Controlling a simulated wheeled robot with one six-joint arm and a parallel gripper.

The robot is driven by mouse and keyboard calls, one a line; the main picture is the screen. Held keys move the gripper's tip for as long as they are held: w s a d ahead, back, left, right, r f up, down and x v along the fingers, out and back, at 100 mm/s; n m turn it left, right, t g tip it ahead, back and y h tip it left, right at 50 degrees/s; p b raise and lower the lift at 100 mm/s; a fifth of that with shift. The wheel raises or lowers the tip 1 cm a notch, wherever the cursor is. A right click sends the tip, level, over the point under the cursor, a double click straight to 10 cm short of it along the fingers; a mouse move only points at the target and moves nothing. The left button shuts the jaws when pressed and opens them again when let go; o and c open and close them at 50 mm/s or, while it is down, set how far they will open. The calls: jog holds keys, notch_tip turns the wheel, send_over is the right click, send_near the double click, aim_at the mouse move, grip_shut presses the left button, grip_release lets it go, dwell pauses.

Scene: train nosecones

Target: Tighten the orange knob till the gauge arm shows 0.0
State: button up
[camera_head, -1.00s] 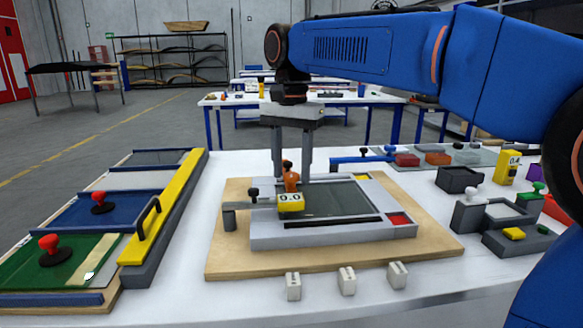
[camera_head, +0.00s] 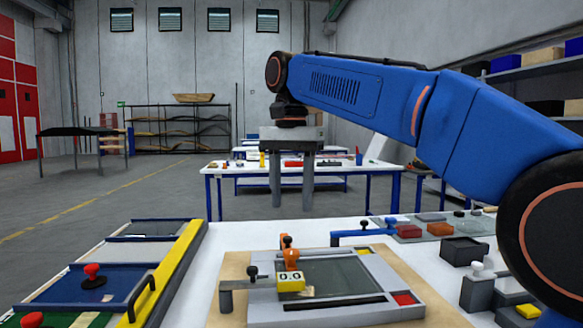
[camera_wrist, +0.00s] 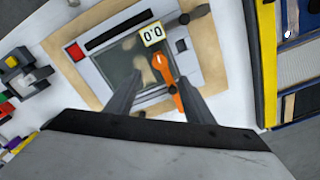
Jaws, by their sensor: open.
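The orange knob (camera_head: 290,257), a lever-like piece with a black ball on top, stands upright on the left side of a grey frame (camera_head: 330,316) with a dark glass panel. A yellow gauge block (camera_head: 291,282) beside it reads 0.0. In the wrist view the orange knob (camera_wrist: 171,82) and the gauge (camera_wrist: 153,34) also show, and the gauge again reads 0.0. My gripper (camera_head: 292,205) is open and empty, with its fingers pointing down above the knob and clear of it. In the wrist view my gripper (camera_wrist: 158,77) has its fingers either side of the knob's line.
The frame sits on a wooden board (camera_head: 236,264). A yellow bar (camera_head: 166,270) with a black handle and coloured panels lies to the left. A blue toggle arm (camera_head: 362,234), small trays and grey blocks stand to the right. White table surface shows between.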

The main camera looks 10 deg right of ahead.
notch_tip(320, 180, up, 6)
jog(key=shift+r, duration=0.2)
dwell(0.4)
